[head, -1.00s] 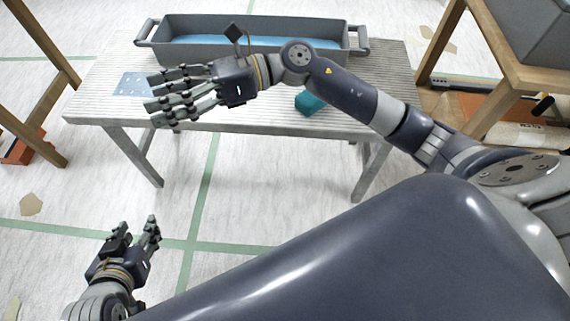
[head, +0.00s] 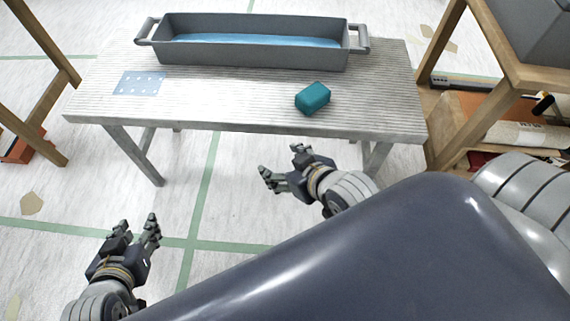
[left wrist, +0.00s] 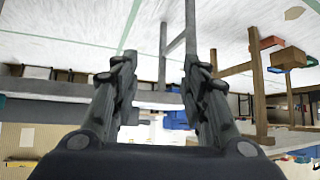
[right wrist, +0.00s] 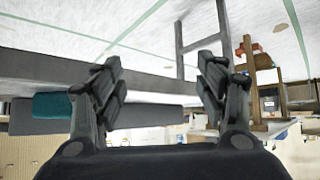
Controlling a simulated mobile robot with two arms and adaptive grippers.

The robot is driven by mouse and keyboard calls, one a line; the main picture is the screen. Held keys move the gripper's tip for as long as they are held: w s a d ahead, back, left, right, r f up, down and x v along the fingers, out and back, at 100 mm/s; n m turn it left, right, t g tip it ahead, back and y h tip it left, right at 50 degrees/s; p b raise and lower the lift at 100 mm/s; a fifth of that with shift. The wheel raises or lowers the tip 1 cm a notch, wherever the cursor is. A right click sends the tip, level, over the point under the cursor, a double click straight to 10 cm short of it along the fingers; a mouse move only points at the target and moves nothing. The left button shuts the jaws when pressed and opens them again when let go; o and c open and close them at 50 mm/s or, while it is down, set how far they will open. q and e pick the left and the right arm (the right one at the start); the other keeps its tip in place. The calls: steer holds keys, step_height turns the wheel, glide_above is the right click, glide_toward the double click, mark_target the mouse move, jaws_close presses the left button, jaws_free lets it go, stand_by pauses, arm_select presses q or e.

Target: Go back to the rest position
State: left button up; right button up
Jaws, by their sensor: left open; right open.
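My left gripper (head: 136,230) is open and empty at the lower left of the head view, above the floor in front of the table. Its two spread fingers also show in the left wrist view (left wrist: 160,85), with nothing between them. My right gripper (head: 280,165) is open and empty, in front of the table's near edge and below the tabletop in the head view. Its fingers show apart in the right wrist view (right wrist: 160,75). Neither gripper touches anything.
A grey slatted table (head: 220,100) stands ahead. On it are a grey trough (head: 250,55) with blue liquid, a teal block (head: 313,98) and a light blue dotted sheet (head: 140,83). Wooden frames stand left (head: 30,125) and right (head: 500,95). Floor in front is clear.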

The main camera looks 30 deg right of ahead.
steer(key=shift+s+f, duration=0.15)
steer(key=shift+s, duration=0.1)
stand_by(0.3)
